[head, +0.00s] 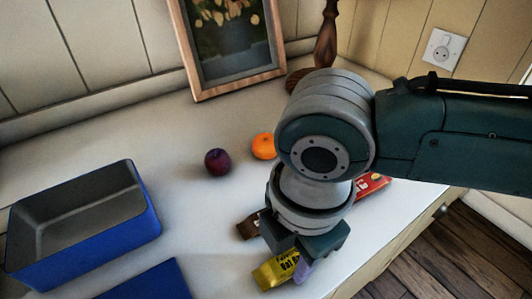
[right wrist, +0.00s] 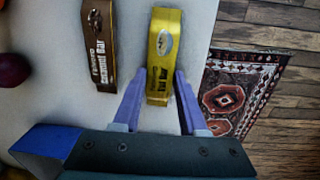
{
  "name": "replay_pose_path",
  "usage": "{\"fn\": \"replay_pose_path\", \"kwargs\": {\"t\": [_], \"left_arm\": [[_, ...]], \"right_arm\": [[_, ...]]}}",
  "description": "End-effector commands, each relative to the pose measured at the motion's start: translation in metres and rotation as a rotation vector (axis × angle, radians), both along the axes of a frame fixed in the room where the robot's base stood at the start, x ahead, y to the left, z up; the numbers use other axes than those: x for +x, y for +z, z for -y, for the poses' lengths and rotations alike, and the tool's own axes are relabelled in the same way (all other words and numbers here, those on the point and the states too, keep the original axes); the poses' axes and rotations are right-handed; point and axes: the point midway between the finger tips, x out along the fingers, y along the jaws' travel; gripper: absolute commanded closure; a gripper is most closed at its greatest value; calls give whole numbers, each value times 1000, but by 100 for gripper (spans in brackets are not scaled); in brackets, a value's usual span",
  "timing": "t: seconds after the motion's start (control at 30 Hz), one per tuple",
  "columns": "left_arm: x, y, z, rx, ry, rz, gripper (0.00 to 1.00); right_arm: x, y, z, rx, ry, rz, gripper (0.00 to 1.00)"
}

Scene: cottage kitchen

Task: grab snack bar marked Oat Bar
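The yellow snack bar (head: 275,271), whose label seems to read Oat Bar, lies on the white counter near its front edge. It also shows in the right wrist view (right wrist: 162,50), with its lower end between my fingers. My right gripper (right wrist: 158,78) is open, with one purple finger on each side of the bar. A gap shows on the left; whether the right finger touches is unclear. In the head view the right gripper (head: 303,268) points down over the bar and hides part of it. My left gripper is not in view.
A brown bar (right wrist: 98,45) lies parallel, left of the yellow one. A red packet (head: 372,187) is partly behind my arm. A plum (head: 218,162), an orange fruit (head: 263,146), a blue open box (head: 110,225), a blue flat piece (head: 150,282) and a picture frame (head: 188,50) stand around.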

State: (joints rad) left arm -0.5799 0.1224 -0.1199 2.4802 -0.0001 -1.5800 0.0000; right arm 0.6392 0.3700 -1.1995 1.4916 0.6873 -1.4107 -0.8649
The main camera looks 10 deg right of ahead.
Motion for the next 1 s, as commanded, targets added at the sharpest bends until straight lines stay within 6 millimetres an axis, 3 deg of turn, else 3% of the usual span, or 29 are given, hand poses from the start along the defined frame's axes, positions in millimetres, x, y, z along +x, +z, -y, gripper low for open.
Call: {"fn": "replay_pose_path", "kwargs": {"t": [0.03, 0.2, 0.67, 0.87, 1.0], "left_arm": [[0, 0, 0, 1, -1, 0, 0], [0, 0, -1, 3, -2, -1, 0], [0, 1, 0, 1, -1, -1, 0], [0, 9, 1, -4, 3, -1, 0], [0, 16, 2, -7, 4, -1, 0]], "right_arm": [[0, 0, 0, 0, 0, 0, 80], [0, 0, 0, 0, 0, 0, 99], [0, 5, 0, 0, 0, 1, 100], [1, 34, 0, 2, 1, 4, 100], [2, 77, -1, 4, 2, 8, 100]]}}
